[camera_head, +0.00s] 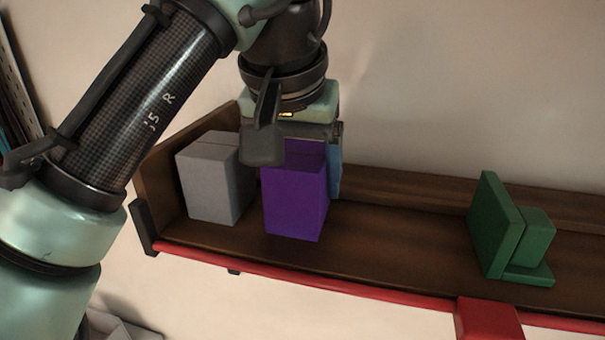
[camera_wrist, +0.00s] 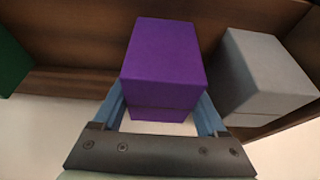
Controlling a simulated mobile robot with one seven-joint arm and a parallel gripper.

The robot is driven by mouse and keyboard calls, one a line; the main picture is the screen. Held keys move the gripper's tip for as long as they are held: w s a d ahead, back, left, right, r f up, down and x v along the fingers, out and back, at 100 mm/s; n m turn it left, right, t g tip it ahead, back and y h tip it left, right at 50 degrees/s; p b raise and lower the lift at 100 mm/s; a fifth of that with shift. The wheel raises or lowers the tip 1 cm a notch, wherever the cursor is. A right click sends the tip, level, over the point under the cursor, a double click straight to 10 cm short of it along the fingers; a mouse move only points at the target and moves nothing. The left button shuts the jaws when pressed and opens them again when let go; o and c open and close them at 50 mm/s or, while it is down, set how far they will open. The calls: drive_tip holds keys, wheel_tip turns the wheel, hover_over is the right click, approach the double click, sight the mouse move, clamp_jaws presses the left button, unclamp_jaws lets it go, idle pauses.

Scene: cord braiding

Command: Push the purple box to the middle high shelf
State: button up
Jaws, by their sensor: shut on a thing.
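The purple box (camera_head: 295,200) stands upright on the wooden shelf (camera_head: 380,245), right of a grey box. My gripper (camera_head: 318,165) comes down over it from above, and a blue finger shows at the box's right side. In the wrist view the purple box (camera_wrist: 162,65) sits between the two blue fingers of my gripper (camera_wrist: 165,115), which is shut on it. My wrist hides part of the box's top in the head view.
The grey box (camera_head: 212,180) stands close on the left, near the shelf's end wall (camera_head: 165,170). A green bookend-like block (camera_head: 510,235) stands to the right. The shelf between the purple box and the green block is clear. A red rail (camera_head: 300,279) runs along the front edge.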

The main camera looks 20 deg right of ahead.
drive_tip(key=shift+d, duration=0.15)
drive_tip(key=o, duration=1.5)
drive_tip(key=b+v, duration=0.3)
drive_tip(key=v, duration=1)
drive_tip(key=shift+s, duration=0.1)
